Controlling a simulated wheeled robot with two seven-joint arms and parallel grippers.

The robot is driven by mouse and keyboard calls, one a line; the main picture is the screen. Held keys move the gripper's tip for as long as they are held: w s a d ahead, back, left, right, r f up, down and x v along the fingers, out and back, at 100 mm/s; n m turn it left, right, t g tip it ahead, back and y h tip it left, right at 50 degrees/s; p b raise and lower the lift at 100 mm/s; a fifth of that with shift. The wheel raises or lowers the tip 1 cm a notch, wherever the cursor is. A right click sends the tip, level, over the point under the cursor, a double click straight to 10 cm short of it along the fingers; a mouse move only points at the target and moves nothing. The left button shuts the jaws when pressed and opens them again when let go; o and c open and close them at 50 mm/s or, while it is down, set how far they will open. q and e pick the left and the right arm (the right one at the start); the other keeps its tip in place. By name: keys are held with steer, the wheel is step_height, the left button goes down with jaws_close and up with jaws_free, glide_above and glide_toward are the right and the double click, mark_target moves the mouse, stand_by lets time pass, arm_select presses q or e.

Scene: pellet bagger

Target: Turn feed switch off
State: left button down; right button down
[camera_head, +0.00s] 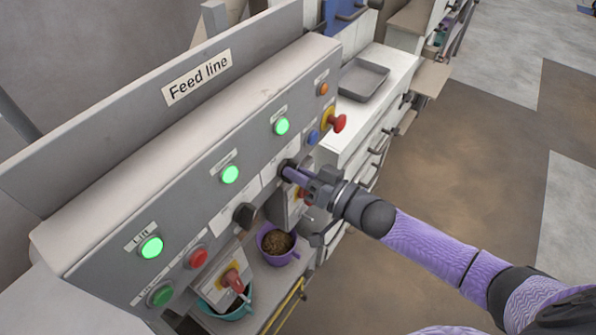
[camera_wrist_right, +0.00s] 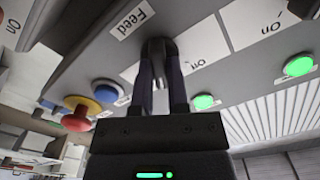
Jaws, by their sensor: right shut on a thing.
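The grey Feed line panel (camera_head: 200,140) slopes across the head view. My right gripper (camera_head: 288,172) reaches in from the right and is shut on the dark knob of the feed switch. In the right wrist view the gripper (camera_wrist_right: 158,70) has its two fingers on both sides of the feed switch knob (camera_wrist_right: 157,46), beside a white "Feed" label (camera_wrist_right: 130,20). The fingers hide much of the knob, so its exact angle is hard to tell. Labels reading "On" show near it. My left gripper is not in view.
Another black knob (camera_head: 244,214) is left of the gripper. Three green lamps (camera_head: 230,174) are lit. A red mushroom button (camera_head: 337,123) and blue button (camera_head: 313,137) are to the right. A purple cup of pellets (camera_head: 270,254) and a teal cup (camera_head: 226,310) stand below.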

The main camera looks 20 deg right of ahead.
steer(key=shift+n, duration=0.3)
steer(key=n, duration=1.1)
stand_by(0.3)
steer(key=shift+n, duration=0.3)
stand_by(0.3)
steer(key=c, duration=0.6)
jaws_free()
steer(key=shift+s, duration=0.15)
steer(key=v, duration=0.9)
steer(key=shift+s+d, duration=0.25)
